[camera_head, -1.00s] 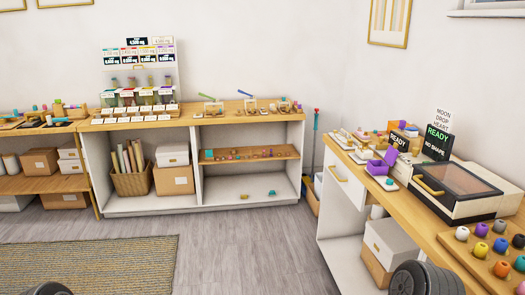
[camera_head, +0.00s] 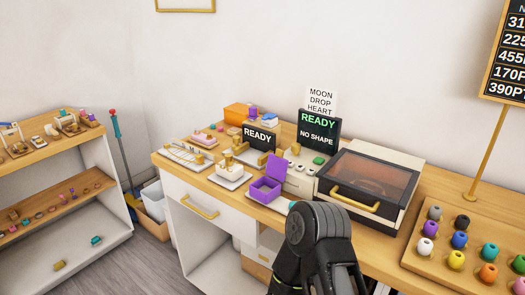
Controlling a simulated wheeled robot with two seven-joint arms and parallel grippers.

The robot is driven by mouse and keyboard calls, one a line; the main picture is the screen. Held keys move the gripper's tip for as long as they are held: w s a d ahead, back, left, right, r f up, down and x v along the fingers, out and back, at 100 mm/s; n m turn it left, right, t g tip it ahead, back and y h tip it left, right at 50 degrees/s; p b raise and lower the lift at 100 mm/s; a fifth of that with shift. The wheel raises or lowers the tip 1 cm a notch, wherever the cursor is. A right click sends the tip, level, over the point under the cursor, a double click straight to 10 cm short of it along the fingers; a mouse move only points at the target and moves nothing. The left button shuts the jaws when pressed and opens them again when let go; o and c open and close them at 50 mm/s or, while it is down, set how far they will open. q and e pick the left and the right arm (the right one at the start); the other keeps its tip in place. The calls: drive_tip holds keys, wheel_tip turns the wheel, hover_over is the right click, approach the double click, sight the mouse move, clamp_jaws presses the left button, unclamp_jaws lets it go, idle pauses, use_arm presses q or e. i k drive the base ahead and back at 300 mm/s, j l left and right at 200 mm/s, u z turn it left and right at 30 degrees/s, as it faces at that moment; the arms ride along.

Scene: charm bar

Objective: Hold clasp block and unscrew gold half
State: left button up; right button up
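Small gold-coloured pieces (camera_head: 229,161) stand on a white plate (camera_head: 230,179) on the counter, left of a purple open box. More gold pieces lie on a pale tray (camera_head: 187,155) further left. They are too small for me to tell which is the clasp block or its gold half. A dark, rounded link of my arm rises from the bottom middle in front of the counter, right of the purple box. No fingertips of either gripper show, and nothing is seen held.
The purple box (camera_head: 266,189) has its lid up. A glass-topped machine (camera_head: 368,185) with a gold handle stands right of it. READY signs (camera_head: 257,137) stand behind. A board of coloured beads (camera_head: 426,262) is at right. A shelf unit (camera_head: 112,190) stands left, with floor between.

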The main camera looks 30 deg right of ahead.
sight(232, 172)
drive_tip(key=i+j+z, duration=0.2)
drive_tip(key=z, duration=0.15)
drive_tip(key=i+j+z, duration=0.65)
drive_tip(key=j+z, duration=0.35)
drive_tip(key=i+j+z, duration=0.15)
drive_tip(key=j+z, duration=0.2)
drive_tip(key=j, duration=0.15)
drive_tip(key=j+z, duration=0.35)
drive_tip(key=i+j, duration=0.05)
drive_tip(key=j, duration=0.1)
